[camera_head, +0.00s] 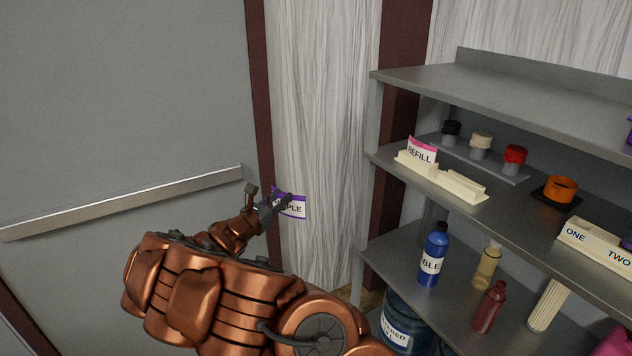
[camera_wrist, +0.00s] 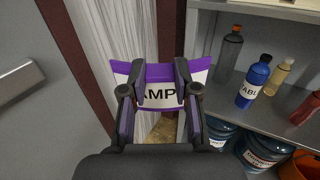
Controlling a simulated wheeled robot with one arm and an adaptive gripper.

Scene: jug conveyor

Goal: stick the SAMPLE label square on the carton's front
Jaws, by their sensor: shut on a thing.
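The SAMPLE label (camera_head: 296,208) is a white card with purple bands along its edges. My gripper (camera_head: 266,206) is shut on it and holds it up in front of a white grained wall panel. In the wrist view the label (camera_wrist: 120,86) sits between the two fingers of my gripper (camera_wrist: 160,88). The fingers cover part of its lettering, and "AMP" shows between them. The label looks slightly tilted in the head view. No carton can be made out in either view.
A grey metal shelf unit (camera_head: 440,83) stands at the right. It holds a REFILL card (camera_head: 422,151) in a cream holder, small capped jars, a blue bottle (camera_head: 434,256) and other bottles. A grey door with a metal bar (camera_head: 130,203) is at the left.

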